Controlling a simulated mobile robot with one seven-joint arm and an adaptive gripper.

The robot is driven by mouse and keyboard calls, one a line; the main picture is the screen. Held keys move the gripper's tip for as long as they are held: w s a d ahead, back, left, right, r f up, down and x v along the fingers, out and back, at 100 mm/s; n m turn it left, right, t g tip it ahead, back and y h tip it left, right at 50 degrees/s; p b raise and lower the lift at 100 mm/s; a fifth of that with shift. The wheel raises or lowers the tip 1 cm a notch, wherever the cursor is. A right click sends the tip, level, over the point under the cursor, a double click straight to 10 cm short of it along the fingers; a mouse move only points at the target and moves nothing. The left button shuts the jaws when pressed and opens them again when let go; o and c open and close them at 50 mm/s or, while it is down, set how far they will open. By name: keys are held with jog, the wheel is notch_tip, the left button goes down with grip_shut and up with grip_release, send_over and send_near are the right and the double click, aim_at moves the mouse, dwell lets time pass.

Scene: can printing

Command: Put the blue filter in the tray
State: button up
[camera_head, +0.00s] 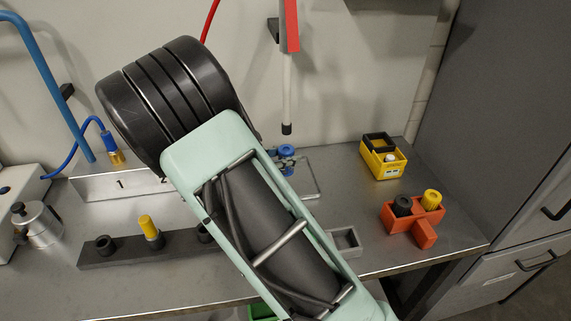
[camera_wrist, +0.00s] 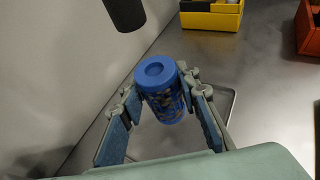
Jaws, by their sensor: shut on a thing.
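The blue filter (camera_wrist: 166,97) is a short blue cylinder with a round recess in its top. In the wrist view it is held between the two padded fingers of my gripper (camera_wrist: 160,88), slightly tilted in the picture. The filter also shows in the head view (camera_head: 287,151), just past my arm, which hides my gripper there. A thin-rimmed, flat metal tray (camera_head: 319,186) lies on the bench at the filter; part of its rim shows in the wrist view (camera_wrist: 234,103). Whether the filter touches the tray floor, I cannot tell.
A yellow box (camera_head: 381,163) and an orange holder (camera_head: 411,221) with black and yellow pieces stand to the right. A dark rack (camera_head: 125,252) with a yellow piece is at left. A pale rod (camera_head: 287,100) hangs above. A small grey bin (camera_head: 345,240) sits near the front edge.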

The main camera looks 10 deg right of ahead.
jog(key=shift+w+d+f, duration=0.15)
jog(key=shift+w+f, duration=0.15)
jog(key=shift+f, duration=1.7)
jog(key=shift+f, duration=0.2)
jog(key=o, duration=1.2)
jog(key=shift+c, duration=0.2)
jog(key=shift+r, duration=0.15)
jog(key=shift+a+r, duration=0.15)
jog(key=shift+a, duration=0.05)
jog(key=v, duration=1.1)
jog(key=shift+s+a, duration=0.2)
